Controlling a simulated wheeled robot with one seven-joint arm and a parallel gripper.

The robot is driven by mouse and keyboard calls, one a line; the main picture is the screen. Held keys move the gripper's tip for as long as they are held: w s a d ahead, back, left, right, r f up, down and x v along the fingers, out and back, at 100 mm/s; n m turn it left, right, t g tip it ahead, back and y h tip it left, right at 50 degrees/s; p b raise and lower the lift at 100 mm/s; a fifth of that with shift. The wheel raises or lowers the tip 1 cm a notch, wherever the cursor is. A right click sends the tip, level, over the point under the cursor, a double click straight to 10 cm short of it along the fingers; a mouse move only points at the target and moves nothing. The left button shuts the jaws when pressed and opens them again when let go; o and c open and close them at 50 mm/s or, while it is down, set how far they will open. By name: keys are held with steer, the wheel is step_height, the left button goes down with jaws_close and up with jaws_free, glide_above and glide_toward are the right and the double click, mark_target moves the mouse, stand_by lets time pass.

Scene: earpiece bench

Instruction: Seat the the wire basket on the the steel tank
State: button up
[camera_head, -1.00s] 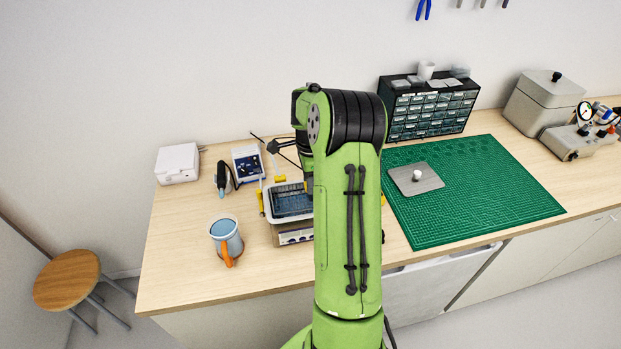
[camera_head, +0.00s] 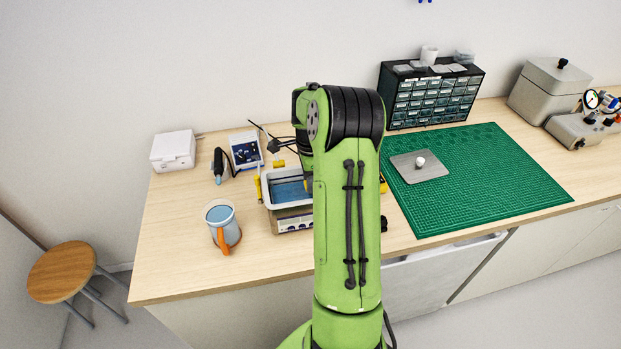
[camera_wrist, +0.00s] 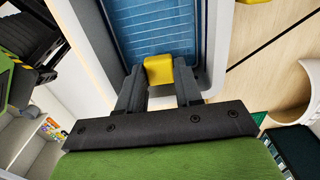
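The steel tank (camera_head: 275,205) is a shallow pale-rimmed tray with a blue inside, standing on the bench left of my arm. Its pale rim also shows in the wrist view (camera_wrist: 218,45). The wire basket (camera_wrist: 160,25) shows as a fine grid over the blue, within the rim in the wrist view. Its yellow grip (camera_wrist: 158,70) sits between the fingers of my gripper (camera_wrist: 159,84), which look closed on it. In the head view my arm hides the gripper and the tank's right part. I cannot tell whether the basket rests on the tank.
A mug with an orange handle (camera_head: 222,228) stands left of the tank. Behind are a small unit with a blue screen (camera_head: 246,150), a handheld tool (camera_head: 219,165) and a white box (camera_head: 173,151). A green mat (camera_head: 480,185) with a grey plate (camera_head: 419,167) lies right.

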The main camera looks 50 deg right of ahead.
steer(key=o, duration=0.5)
steer(key=shift+c, duration=0.2)
step_height(320, 180, up, 16)
steer(key=p, duration=0.2)
steer(key=shift+f, duration=0.1)
steer(key=s+a+r+n+t+h, duration=0.1)
steer(key=s+a+r+n, duration=0.25)
steer(key=a+n, duration=0.45)
steer(key=s+a+r+n+t+h, duration=0.15)
steer(key=a+r+n, duration=0.35)
steer(key=a, duration=0.6)
steer(key=s+a+f+n+t+y, duration=0.2)
steer(key=s+a+f+n, duration=0.3)
steer(key=s+a+n, duration=0.5)
steer(key=s+n+t, duration=0.1)
steer(key=s, duration=0.1)
steer(key=shift+s+a+n, duration=0.3)
steer(key=shift+n, duration=0.1)
